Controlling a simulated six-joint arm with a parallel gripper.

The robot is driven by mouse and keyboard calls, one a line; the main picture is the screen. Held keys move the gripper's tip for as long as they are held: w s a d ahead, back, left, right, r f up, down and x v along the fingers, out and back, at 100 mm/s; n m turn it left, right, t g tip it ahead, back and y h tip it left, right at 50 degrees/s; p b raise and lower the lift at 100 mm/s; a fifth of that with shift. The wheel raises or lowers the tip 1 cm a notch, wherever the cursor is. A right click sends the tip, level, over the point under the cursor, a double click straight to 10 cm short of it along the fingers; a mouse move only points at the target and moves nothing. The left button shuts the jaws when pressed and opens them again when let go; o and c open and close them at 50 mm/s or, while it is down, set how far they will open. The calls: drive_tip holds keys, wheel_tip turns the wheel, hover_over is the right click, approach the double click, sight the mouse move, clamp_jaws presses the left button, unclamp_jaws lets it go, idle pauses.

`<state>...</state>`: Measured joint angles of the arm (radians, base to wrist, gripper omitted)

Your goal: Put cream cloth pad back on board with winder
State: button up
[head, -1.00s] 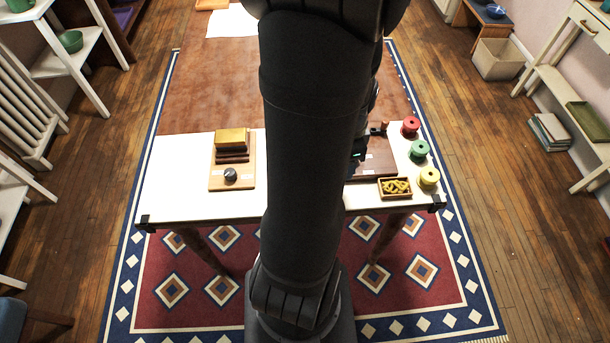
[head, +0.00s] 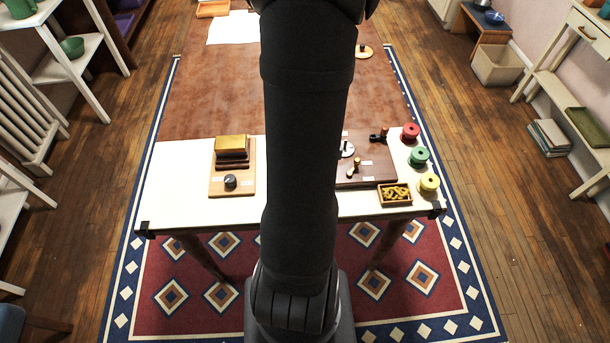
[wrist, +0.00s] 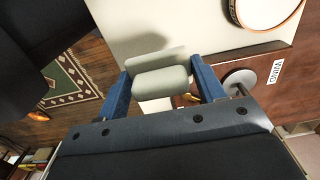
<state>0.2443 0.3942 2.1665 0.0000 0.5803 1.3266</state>
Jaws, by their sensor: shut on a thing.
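My gripper (wrist: 162,74) shows in the wrist view with its two blue fingers shut on the cream cloth pad (wrist: 161,84). The pad is a pale rounded block between the fingertips, with a flat pale part behind it. The dark brown board (head: 375,165) lies on the right half of the white table in the head view. It bears a metal disc (head: 347,149) and a small crank-like part (head: 355,167). In the wrist view the board (wrist: 280,100) has a WIND label and lies right of the pad. My arm hides the gripper and pad in the head view.
Red (head: 410,131), green (head: 419,156) and yellow (head: 428,182) spools stand right of the board. A small tray (head: 381,196) of yellow pieces sits in front. A light wooden board (head: 217,187) with a stacked block and knob is on the left. The white table (head: 175,190) has free room at left.

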drive_tip(key=w+a+f, duration=0.1)
drive_tip(key=a, duration=0.1)
drive_tip(key=w+a+f, duration=0.1)
drive_tip(key=shift+w+a+f, duration=0.35)
drive_tip(key=shift+w+f, duration=0.05)
drive_tip(key=shift+f, duration=1.8)
drive_tip(key=shift+f, duration=0.55)
drive_tip(key=shift+f, duration=0.1)
